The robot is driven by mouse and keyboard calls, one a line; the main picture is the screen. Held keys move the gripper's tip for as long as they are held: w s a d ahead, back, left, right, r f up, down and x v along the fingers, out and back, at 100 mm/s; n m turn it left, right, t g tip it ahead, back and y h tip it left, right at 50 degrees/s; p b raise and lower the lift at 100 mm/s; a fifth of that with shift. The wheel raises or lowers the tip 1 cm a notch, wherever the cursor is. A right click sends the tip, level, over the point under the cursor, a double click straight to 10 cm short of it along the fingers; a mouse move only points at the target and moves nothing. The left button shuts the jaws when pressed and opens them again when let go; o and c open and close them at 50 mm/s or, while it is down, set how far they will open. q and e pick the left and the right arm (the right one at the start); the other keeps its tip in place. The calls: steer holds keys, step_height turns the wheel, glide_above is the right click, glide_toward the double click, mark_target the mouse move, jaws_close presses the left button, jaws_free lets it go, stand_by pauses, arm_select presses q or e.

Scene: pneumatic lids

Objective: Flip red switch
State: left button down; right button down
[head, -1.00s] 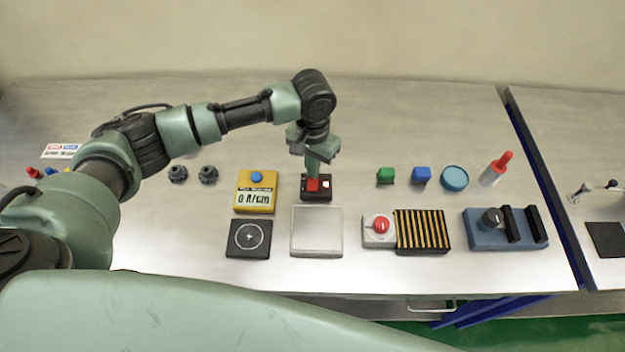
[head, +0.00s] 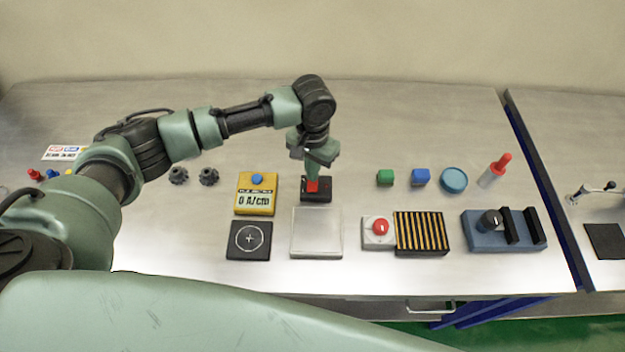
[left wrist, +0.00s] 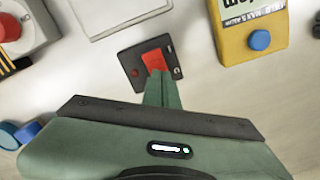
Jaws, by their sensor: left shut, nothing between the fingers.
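The red switch (head: 313,186) sits on a small black base (head: 316,196) near the middle of the table. It also shows in the left wrist view (left wrist: 153,60), on its black plate (left wrist: 133,67). My left gripper (head: 312,176) points down at the switch with its fingers shut and nothing between them. In the left wrist view the shut fingertips (left wrist: 158,76) overlap the near edge of the red rocker and look to be touching it. Part of the switch is hidden behind the fingers. My right gripper is not in view.
A yellow meter with a blue button (head: 257,194) stands left of the switch. A pale square plate (head: 316,233) lies in front. A red push button (head: 380,227) and a striped block (head: 421,232) are to the right.

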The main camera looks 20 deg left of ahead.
arm_select(q)
steer(key=shift+r+p, duration=2.3)
steer(key=shift+p, duration=0.05)
steer(key=shift+r+p, duration=0.4)
steer(key=shift+r, duration=0.55)
